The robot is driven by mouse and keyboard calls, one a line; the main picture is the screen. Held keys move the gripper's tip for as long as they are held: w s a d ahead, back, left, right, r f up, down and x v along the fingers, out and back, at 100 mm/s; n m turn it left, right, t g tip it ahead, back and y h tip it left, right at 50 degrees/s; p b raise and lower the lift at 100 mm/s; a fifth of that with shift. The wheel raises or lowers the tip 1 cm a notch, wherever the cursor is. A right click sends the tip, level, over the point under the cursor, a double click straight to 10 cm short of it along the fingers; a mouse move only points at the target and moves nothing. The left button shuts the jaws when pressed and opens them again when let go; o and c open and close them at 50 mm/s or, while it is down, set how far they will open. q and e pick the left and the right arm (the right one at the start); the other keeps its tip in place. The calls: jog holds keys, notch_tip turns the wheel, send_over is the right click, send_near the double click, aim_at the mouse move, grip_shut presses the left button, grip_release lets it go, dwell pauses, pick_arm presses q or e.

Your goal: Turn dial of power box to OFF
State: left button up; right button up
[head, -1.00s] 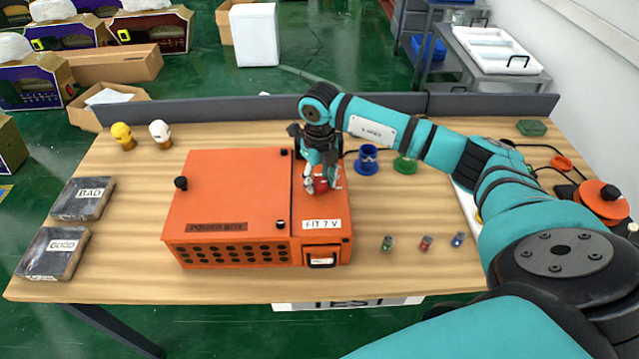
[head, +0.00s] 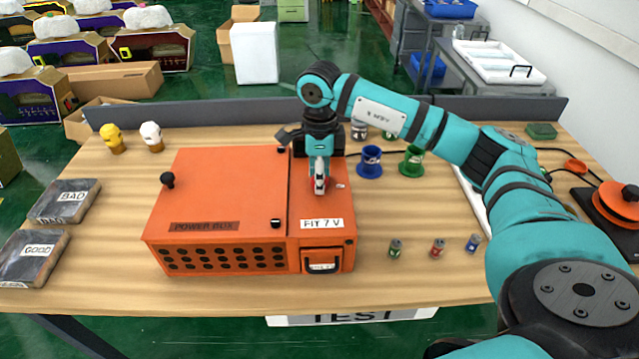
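The orange power box (head: 220,190) stands on the wooden table, its "POWER BOX" label facing me. Its narrower right section has a "FIT 7 V" label and a small black-framed handle at the front. The red dial (head: 326,186) is on top of this section, mostly covered by my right gripper (head: 320,186). The gripper points down from above, seen nearly edge-on, with its fingers at the dial. Red shows on both sides of the near finger; the far finger is hidden. I cannot read the dial's setting. My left gripper is out of view.
Blue (head: 369,162) and green (head: 411,162) spools stand right of the box. Yellow and white heads (head: 152,137) and BAD and GOOD trays (head: 35,258) are on the left. A low grey panel (head: 200,111) edges the back.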

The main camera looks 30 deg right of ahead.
jog(key=n+b, duration=0.1)
jog(key=n, duration=0.2)
jog(key=shift+b, duration=0.4)
jog(key=shift+r+n+b, duration=0.1)
jog(key=shift+n+b, duration=0.3)
jog(key=shift+n, duration=0.5)
jog(key=o, duration=1.2)
notch_tip(320, 180, up, 12)
